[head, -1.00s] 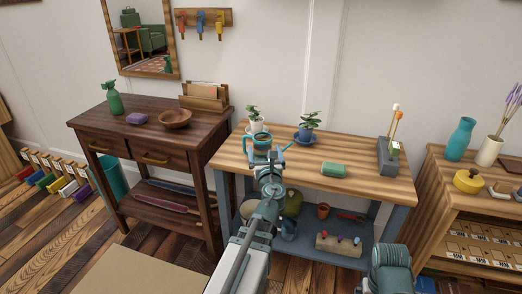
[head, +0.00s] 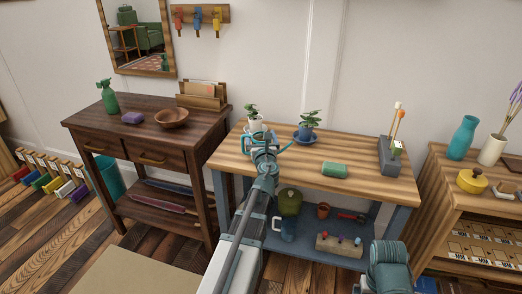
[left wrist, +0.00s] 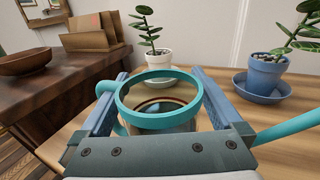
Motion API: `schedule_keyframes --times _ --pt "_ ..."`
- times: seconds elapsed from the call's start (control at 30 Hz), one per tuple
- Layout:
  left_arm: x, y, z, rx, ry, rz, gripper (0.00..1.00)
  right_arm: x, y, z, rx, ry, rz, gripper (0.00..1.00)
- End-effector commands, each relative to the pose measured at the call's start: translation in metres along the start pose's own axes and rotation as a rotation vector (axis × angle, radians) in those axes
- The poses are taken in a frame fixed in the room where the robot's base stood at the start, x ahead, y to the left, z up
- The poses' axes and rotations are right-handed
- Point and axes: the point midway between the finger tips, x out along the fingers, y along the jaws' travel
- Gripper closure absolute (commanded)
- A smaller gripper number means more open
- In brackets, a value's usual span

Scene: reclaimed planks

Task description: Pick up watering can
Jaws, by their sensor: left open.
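The teal watering can stands on the light wooden bench, mostly hidden behind my left gripper in the head view; its spout (head: 285,139) shows to the right. In the left wrist view, the can's round rim (left wrist: 194,108) shows between the fingers, with a handle loop to the left and the spout to the right. My left gripper (head: 263,142) is open; in the left wrist view its two blue fingers (left wrist: 160,98) stand on either side of the can, and I cannot tell whether they touch it.
Close behind the can are a plant in a white pot (left wrist: 152,60) and a plant in a blue pot (left wrist: 267,72) on a saucer. A green cylinder (head: 334,171) and a grey holder (head: 391,157) are farther right. A dark table (head: 143,122) adjoins on the left.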

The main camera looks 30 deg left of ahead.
Motion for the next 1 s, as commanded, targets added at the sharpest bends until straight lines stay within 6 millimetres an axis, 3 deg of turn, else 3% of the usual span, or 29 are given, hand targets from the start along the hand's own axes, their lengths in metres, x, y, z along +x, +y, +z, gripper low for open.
schedule_keyframes --times 0.17,0.7,1.0 --pt "-0.0007 0.0000 0.0001 0.000 0.000 -0.001 0.00 -0.0001 0.0000 0.0001 0.000 0.000 0.000 0.00" --pt "-0.0010 -0.0002 0.0001 0.000 0.000 -0.001 0.97 -0.0001 0.0000 0.0001 0.000 0.000 0.000 0.00" --pt "-0.0010 -0.0004 0.0011 0.000 0.000 -0.001 1.00 -0.0011 0.0001 0.0001 0.000 0.000 0.000 0.00"
